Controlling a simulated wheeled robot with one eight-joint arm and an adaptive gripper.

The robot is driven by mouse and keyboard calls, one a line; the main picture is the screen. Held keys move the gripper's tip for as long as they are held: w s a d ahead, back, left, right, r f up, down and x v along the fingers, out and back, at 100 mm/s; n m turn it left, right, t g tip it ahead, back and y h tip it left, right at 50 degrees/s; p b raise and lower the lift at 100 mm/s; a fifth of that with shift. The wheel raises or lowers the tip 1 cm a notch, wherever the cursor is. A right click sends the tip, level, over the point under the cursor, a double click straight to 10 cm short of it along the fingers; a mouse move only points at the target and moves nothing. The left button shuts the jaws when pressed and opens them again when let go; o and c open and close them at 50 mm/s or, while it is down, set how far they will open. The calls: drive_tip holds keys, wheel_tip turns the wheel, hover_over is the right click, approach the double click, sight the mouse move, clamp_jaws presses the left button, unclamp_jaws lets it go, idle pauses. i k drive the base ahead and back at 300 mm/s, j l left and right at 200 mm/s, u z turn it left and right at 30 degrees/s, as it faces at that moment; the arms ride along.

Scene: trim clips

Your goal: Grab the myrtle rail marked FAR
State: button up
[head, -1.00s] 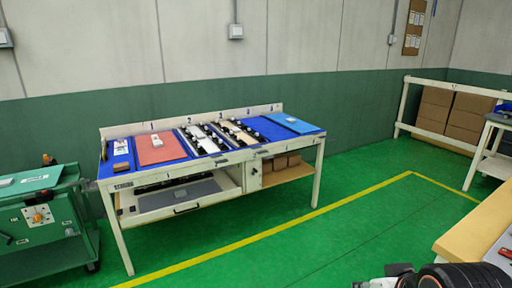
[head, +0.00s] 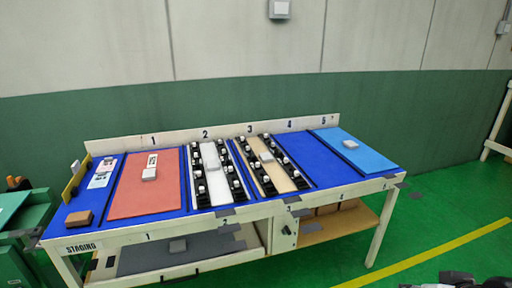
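Black rails with white knobs flank a white strip (head: 214,172) in lane 2 and a tan strip (head: 270,170) in lane 3 of the blue-topped bench (head: 310,160). Lane 2 has a left rail (head: 197,180) and a right rail (head: 236,178). Lane 3 has a left rail (head: 251,168) and a right rail (head: 286,165). I cannot read the word FAR or tell which piece is myrtle. Only a dark part of my arm shows at the lower right edge; no gripper fingers can be made out.
A red panel (head: 145,189) lies in lane 1 and a light blue panel (head: 357,152) in lane 5. Lane 4 is bare blue. A brown block (head: 79,218) sits at STAGING. A green cart (head: 14,235) stands left. Green floor (head: 440,222) is clear at right.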

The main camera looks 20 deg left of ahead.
sight(238, 194)
drive_tip(key=i+l+u, duration=0.1)
drive_tip(key=i, duration=0.95)
drive_tip(key=i+l+u, duration=0.1)
drive_tip(key=i+u, duration=0.3)
drive_tip(key=i+l+u, duration=0.25)
drive_tip(key=i+u, duration=0.15)
drive_tip(key=i+l+u, duration=0.7)
drive_tip(key=u, duration=0.15)
drive_tip(key=l, duration=0.1)
